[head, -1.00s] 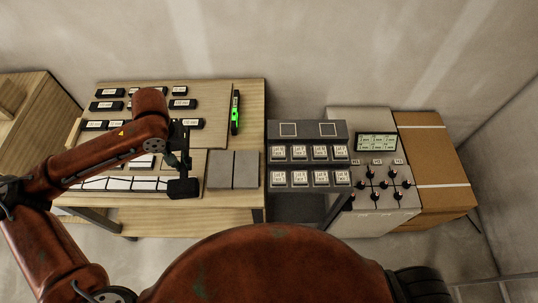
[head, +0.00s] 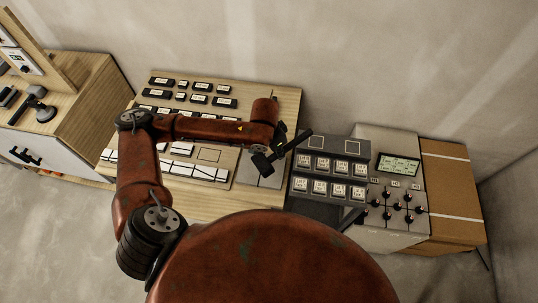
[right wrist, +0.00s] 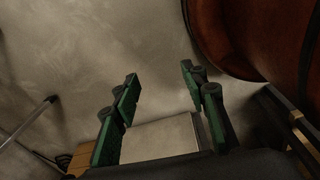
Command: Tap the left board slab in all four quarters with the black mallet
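The black mallet (head: 262,162) is in my left gripper (head: 279,147) in the head view. Its handle slants up to the right, and its head is over the pair of grey board slabs at the right end of the wooden bench. The left board slab (head: 246,171) is partly covered by the mallet head and my arm. The right board slab (head: 272,180) lies beside it. I cannot tell whether the mallet touches a slab. My right gripper (right wrist: 160,100) shows in the right wrist view with its green-padded fingers apart and nothing between them.
The wooden bench (head: 280,97) holds several labelled black blocks and a row of white tiles (head: 195,168). Right of it stand a dark rack of labelled blocks (head: 327,175), a grey console (head: 392,225) and a cardboard box (head: 452,190). A wooden cabinet (head: 85,85) stands at the left.

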